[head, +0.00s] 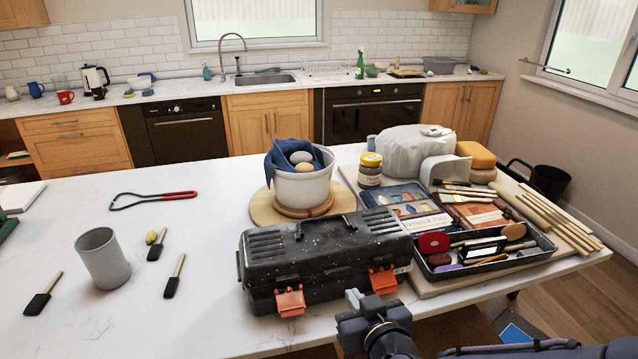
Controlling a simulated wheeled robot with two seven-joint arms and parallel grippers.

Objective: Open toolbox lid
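The black toolbox (325,254) stands near the front edge of the white table, with its lid (345,233) down. A dark handle lies along the top of the lid. Two orange latches, a left one (290,301) and a right one (383,280), sit on its front face; I cannot tell whether they are fastened. My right gripper (354,299) is at the table's front edge, just in front of the toolbox and below the gap between the latches. Its fingers are small and partly hidden, so their opening is unclear. My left gripper is out of view.
A tray of tools (478,262) lies close on the toolbox's right. A white pot (303,187) on a wooden board stands behind it. A grey cup (103,257), foam brushes (174,277) and a red-handled loop tool (152,199) lie left. The table just left of the toolbox is clear.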

